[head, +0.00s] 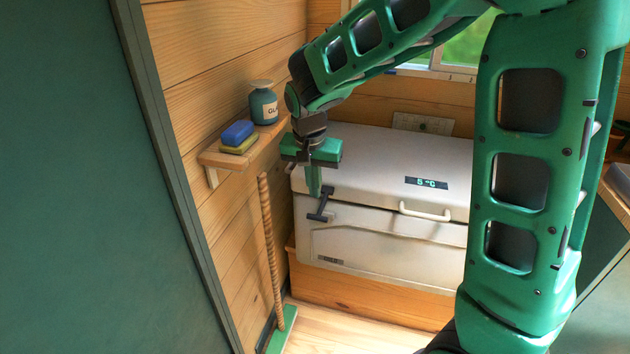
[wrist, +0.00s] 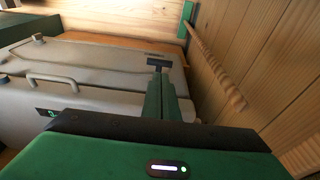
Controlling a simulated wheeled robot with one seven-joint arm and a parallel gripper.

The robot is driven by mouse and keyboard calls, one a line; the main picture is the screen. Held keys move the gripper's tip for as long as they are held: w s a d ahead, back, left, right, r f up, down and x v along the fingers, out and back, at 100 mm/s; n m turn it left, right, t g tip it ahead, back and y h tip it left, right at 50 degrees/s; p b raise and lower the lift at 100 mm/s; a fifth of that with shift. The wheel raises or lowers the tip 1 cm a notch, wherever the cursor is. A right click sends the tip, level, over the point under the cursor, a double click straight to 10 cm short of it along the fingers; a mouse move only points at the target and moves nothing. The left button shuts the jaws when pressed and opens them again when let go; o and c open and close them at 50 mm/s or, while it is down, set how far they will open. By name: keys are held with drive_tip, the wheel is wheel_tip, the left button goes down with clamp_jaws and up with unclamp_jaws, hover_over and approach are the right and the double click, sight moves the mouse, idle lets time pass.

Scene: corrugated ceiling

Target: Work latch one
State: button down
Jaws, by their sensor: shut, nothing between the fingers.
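A pale cooler box (head: 390,235) stands against the back wall with its lid (head: 380,165) down. A dark latch (head: 320,204) sits at the left end of its front, across the seam between lid and body. It shows in the wrist view as a dark T shape (wrist: 159,63) just beyond my fingertips. My gripper (head: 314,194) points down at the latch, its green fingers together and empty. In the wrist view the fingers (wrist: 158,80) stand close to the latch. I cannot tell whether they touch it.
A light handle (head: 425,212) is on the box front, right of the latch. A wooden shelf (head: 262,140) with a bottle (head: 263,107) and a blue sponge (head: 237,133) is left of my gripper. My arm hides the box's right end.

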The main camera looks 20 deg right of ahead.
sight(318, 217)
drive_tip(key=x, duration=0.9)
drive_tip(key=shift+s, duration=0.1)
